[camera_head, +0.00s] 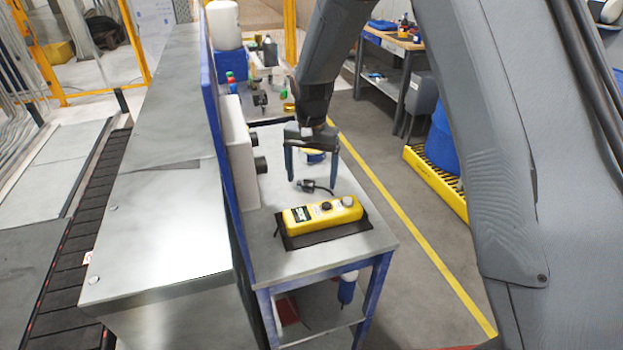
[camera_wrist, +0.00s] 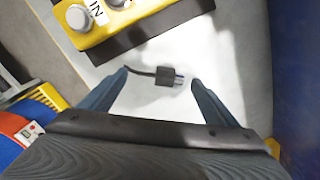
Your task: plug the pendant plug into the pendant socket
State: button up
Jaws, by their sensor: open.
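The pendant plug (camera_head: 306,186) is a small black plug lying on the grey bench top, with its cable curling away to the right. In the wrist view the plug (camera_wrist: 165,76) lies between the finger tips, its metal prongs pointing right. My gripper (camera_head: 312,183) is open above the plug with its blue-grey fingers pointing down; it also shows in the wrist view (camera_wrist: 160,77). The fingers appear clear of the plug. Two black round fittings, a nearer one (camera_head: 260,165) and a farther one (camera_head: 253,139), stick out of a white box; I cannot tell which is the pendant socket.
The yellow pendant (camera_head: 322,213) lies on a dark mat (camera_head: 330,234) near the bench's front. The white box (camera_head: 239,150) is on a blue upright panel (camera_head: 214,120) at the left. Bottles and small items stand at the back. The bench top around the plug is mostly clear.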

aim_at(314, 182)
jog(key=r, duration=0.2)
jog(key=r+b, duration=0.1)
jog(key=r, duration=0.1)
jog(key=r+b, duration=0.1)
jog(key=r, duration=0.2)
jog(key=shift+s+d, duration=0.15)
jog(key=shift+d, duration=0.15)
jog(key=shift+n+t, duration=0.3)
jog(key=shift+n, duration=0.4)
jog(key=s+d, duration=0.5)
jog(key=d, duration=0.1)
jog(key=s+d, duration=0.3)
jog(key=shift+s+f, duration=0.25)
jog(key=shift+s, duration=0.1)
jog(key=s+d+f+n, duration=0.1)
jog(key=s+d, duration=0.2)
jog(key=s, duration=0.4)
jog(key=s+d+f+n, duration=0.1)
jog(key=s+d, duration=0.3)
jog(key=s, duration=0.3)
jog(key=shift+d+f+t, duration=0.15)
jog(key=shift+f+t, duration=0.1)
jog(key=shift+t, duration=0.05)
